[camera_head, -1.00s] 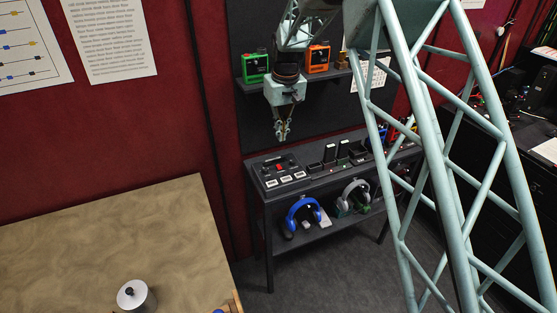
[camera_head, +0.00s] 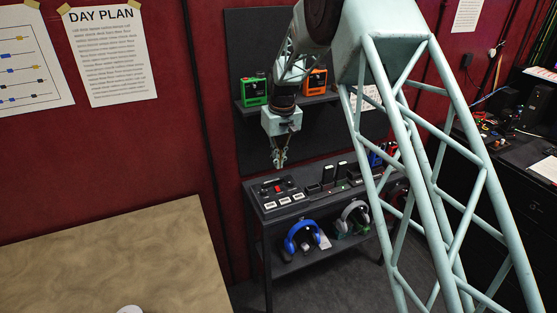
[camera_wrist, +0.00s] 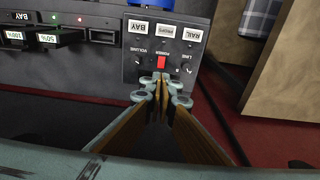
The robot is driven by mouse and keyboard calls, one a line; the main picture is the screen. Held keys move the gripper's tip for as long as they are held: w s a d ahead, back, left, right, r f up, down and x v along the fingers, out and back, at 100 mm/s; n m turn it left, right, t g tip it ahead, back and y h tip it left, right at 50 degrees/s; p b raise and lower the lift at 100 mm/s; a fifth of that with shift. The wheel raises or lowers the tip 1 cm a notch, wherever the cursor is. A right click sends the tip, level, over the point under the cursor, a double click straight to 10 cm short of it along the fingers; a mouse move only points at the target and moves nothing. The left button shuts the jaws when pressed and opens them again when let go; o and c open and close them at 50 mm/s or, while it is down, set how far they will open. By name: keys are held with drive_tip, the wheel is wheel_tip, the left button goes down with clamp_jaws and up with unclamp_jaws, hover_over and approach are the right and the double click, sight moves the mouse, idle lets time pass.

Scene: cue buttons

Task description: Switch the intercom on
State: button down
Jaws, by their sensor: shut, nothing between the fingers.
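The intercom is a dark box with a sloping face on the shelf unit's top, at its left end (camera_head: 298,200). In the wrist view its face (camera_wrist: 185,50) appears upside down, with a red POWER switch (camera_wrist: 161,62), two dark knobs marked VOLUME and LINE, and pale buttons reading BAY, RAIL and PROPS. I cannot tell which way the red switch is set. My gripper (camera_wrist: 162,90) is shut and empty, its tips just short of the red switch in the wrist view. In the head view my gripper (camera_head: 279,162) hangs above the intercom, apart from it.
A dock with labelled slots and small red and green lights (camera_wrist: 70,35) adjoins the intercom. Blue headphones (camera_head: 301,238) and grey headphones (camera_head: 354,218) sit on the lower shelf. Green (camera_head: 255,91) and orange boxes (camera_head: 316,81) stand on the wall shelf. A tan table (camera_head: 110,260) is at left.

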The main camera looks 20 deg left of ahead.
sight(278, 189)
drive_tip(key=f, duration=0.7)
drive_tip(key=w+a+f+p, duration=0.1)
drive_tip(key=f, duration=0.3)
drive_tip(key=shift+f, duration=0.1)
drive_tip(key=shift+f, duration=0.15)
idle(0.3)
drive_tip(key=shift+w+a+f+b, duration=0.2)
drive_tip(key=shift+f+b, duration=0.2)
drive_tip(key=shift+b, duration=0.7)
drive_tip(key=shift+s+d+f, duration=0.15)
drive_tip(key=shift+d, duration=0.05)
drive_tip(key=shift+s+d, duration=0.1)
drive_tip(key=shift+s, duration=0.05)
drive_tip(key=shift+s+d, duration=0.25)
drive_tip(key=shift+s, duration=0.05)
drive_tip(key=shift+s+d, duration=0.1)
drive_tip(key=shift+d, duration=0.05)
